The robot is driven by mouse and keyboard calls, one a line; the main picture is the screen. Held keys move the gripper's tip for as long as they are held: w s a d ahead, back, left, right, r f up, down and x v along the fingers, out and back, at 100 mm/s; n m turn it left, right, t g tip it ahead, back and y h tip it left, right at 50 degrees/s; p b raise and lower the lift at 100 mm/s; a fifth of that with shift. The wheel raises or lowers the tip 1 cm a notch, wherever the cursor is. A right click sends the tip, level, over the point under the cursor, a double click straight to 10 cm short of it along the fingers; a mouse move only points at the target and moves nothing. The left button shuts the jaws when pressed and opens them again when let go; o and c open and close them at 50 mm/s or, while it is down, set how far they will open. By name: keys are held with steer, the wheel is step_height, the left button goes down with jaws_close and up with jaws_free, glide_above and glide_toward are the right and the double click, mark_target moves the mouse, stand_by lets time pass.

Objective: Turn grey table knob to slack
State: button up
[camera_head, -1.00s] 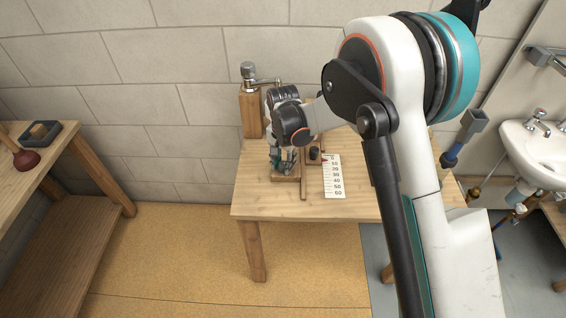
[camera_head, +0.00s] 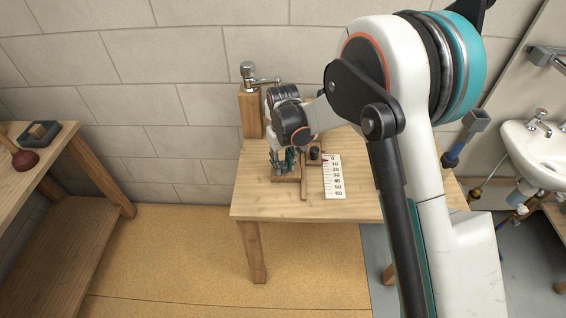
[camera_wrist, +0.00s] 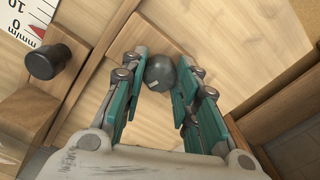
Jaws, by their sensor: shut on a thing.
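The grey knob (camera_wrist: 160,72) is round and dark grey with a small pale mark. It sits on a wooden block on the small table (camera_head: 270,206). My gripper (camera_wrist: 161,78) has its teal finger pads on both sides of the knob, shut on it. In the head view my gripper (camera_head: 284,166) points down over the block, and its fingers hide the knob. A white scale card (camera_head: 332,177) lies to the right, with a red pointer (camera_wrist: 37,31) by its low-number end in the wrist view.
A black knob (camera_wrist: 49,61) stands on wood close to my gripper, beside the scale. A wooden post with a metal tap (camera_head: 249,84) stands behind. A sink (camera_head: 540,145) is at right, a workbench (camera_head: 62,150) at left. The table's front is clear.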

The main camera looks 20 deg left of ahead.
mark_target(283, 164)
steer(key=shift+n, duration=2)
steer(key=o, duration=1.1)
steer(key=shift+r, duration=0.1)
step_height(283, 164, up, 12)
steer(key=shift+f, duration=0.1)
